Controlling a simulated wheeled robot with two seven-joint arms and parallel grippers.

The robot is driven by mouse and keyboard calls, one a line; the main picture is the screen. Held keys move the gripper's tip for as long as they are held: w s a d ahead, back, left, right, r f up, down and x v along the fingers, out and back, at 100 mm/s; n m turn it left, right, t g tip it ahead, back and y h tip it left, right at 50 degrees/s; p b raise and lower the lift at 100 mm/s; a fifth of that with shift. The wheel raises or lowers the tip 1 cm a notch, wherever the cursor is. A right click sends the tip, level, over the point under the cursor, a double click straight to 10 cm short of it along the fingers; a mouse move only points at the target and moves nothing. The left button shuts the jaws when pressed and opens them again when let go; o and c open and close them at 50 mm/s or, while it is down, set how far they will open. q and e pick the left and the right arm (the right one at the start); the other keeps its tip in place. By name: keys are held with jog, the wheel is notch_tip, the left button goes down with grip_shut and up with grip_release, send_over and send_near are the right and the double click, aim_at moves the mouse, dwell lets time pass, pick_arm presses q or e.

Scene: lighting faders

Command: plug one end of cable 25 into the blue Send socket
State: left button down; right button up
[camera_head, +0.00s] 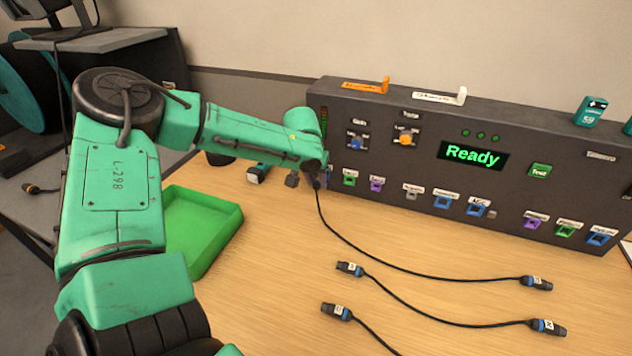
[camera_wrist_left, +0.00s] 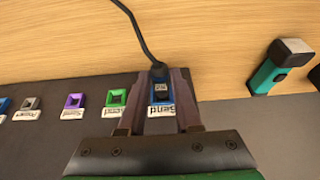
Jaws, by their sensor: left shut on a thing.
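My left gripper (camera_head: 317,176) is at the left front of the dark panel, shut on a black cable plug (camera_wrist_left: 159,72). The plug shows between the two fingers in the left wrist view, lined up with the blue Send socket (camera_wrist_left: 161,95). I cannot tell whether the plug is seated in it. The gripper hides this socket in the head view. A black cable runs from the plug across the table to a free plug (camera_head: 537,283) at the right. Its label is too small to read surely. My right gripper is not in view.
Two other cables, with plugs (camera_head: 350,268) and (camera_head: 336,311), lie on the table. A green tray (camera_head: 225,240) is beside my arm. A teal and black tool (camera_head: 258,172) lies near the panel (camera_head: 450,125). The panel has several coloured sockets and a "Ready" display (camera_head: 472,154).

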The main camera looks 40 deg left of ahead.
pick_arm(q)
jog(key=shift+w+a, duration=0.2)
jog(key=shift+w, duration=0.35)
dwell(0.8)
jog(key=shift+w+r, duration=0.1)
jog(key=shift+r, duration=0.05)
dwell(0.4)
jog(key=c, duration=0.8)
grip_release()
jog(key=shift+o, duration=1.4)
jog(key=shift+w, duration=0.1)
jog(key=v, duration=1.4)
jog(key=shift+r+p, duration=0.15)
jog(key=shift+p, duration=0.15)
